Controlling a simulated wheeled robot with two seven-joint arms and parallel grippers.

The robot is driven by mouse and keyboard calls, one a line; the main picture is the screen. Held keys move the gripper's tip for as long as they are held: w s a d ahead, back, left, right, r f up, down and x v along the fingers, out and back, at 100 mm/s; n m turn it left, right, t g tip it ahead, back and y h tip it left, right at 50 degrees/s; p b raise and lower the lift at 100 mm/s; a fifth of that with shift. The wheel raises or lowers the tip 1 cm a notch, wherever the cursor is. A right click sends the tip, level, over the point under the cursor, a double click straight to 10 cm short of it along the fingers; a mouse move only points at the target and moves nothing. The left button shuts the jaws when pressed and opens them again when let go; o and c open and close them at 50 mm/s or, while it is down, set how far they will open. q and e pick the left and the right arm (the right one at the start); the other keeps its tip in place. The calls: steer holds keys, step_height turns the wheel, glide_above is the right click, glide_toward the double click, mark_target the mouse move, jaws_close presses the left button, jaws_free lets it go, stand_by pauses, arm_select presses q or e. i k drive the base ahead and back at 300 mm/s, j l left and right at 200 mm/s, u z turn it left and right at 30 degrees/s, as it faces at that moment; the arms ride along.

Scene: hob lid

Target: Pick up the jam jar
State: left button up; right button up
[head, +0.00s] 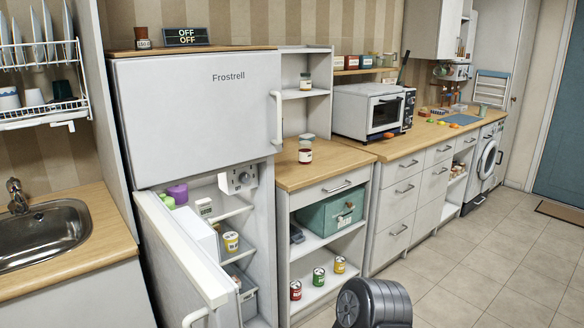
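A jar with dark red contents, a pale label and a greyish lid (305,153) stands upright on the wooden top of the low cabinet right of the fridge; it looks like the jam jar. A second small jar (305,82) with a pale label stands on the open shelf above it. Both labels are too small to read. Neither of my grippers is in view. A dark rounded part at the bottom, right of centre, seems to be my own arm.
The fridge (200,120) has its lower door (185,245) swung open towards me, left of the low cabinet. Several cans stand on the cabinet's bottom shelf, below a green box (330,215). A toaster oven (368,110) stands on the counter to the right.

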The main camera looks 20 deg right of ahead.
mark_target(304, 155)
steer(key=z, duration=2.8)
steer(key=i+j+u, duration=0.15)
steer(key=i+u, duration=0.65)
steer(key=i+l+u, duration=0.15)
steer(key=i+u, duration=0.45)
steer(key=i, duration=0.45)
steer(key=i+u, duration=0.15)
steer(key=i, duration=0.5)
steer(key=i+l+u, duration=0.2)
steer(key=i, duration=0.45)
steer(key=u, duration=0.3)
steer(key=i+j, duration=0.05)
